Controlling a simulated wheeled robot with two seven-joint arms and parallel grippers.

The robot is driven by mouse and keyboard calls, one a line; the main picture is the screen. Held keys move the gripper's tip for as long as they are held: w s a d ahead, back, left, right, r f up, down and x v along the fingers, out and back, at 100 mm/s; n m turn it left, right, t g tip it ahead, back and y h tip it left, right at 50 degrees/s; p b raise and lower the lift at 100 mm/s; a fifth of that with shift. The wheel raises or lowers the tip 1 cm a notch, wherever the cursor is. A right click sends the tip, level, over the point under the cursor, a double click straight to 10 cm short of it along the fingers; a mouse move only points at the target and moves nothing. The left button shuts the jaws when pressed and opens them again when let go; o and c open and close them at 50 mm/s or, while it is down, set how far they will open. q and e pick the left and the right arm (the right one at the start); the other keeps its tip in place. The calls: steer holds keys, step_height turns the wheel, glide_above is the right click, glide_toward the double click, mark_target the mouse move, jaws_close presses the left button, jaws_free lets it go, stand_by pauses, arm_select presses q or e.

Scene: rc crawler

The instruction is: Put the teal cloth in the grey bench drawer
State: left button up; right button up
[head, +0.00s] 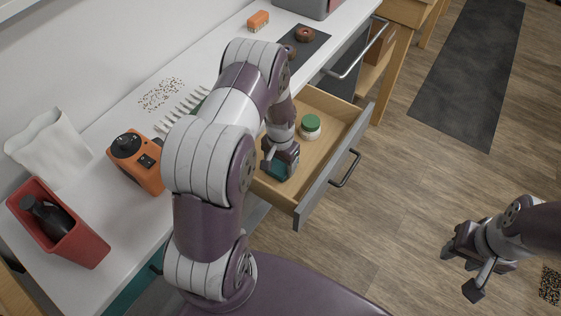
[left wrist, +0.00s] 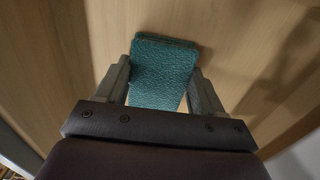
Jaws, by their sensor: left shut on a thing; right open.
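The grey bench drawer (head: 318,193) is pulled open under the white bench, with a light wood inside. My left gripper (head: 279,172) is inside the drawer's outline, near its front left end. It is shut on the teal cloth (head: 278,168). In the left wrist view the folded teal cloth (left wrist: 162,70) sits between the two fingers, over the wooden drawer floor (left wrist: 235,45). I cannot tell whether the cloth touches the floor. My right gripper (head: 462,272) is open and empty above the wood floor, well right of the drawer.
A jar with a green lid (head: 310,126) stands inside the drawer, beyond my left gripper. Open floor lies right of the drawer.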

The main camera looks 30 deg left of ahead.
mark_target(282, 167)
arm_select(q)
steer(key=shift+f, duration=0.15)
steer(key=o, duration=1)
step_height(282, 167, up, 14)
steer(key=f, duration=0.1)
steer(key=shift+n+t, duration=0.4)
steer(key=shift+t, duration=0.3)
steer(key=s+d+r, duration=0.2)
steer(key=s+d, duration=0.1)
steer(key=s, duration=0.1)
steer(key=s+d+r, duration=0.3)
steer(key=s, duration=0.1)
steer(key=s+d+r, duration=0.3)
steer(key=s, duration=0.1)
steer(key=shift+s+d, duration=0.1)
steer(key=shift+s, duration=0.25)
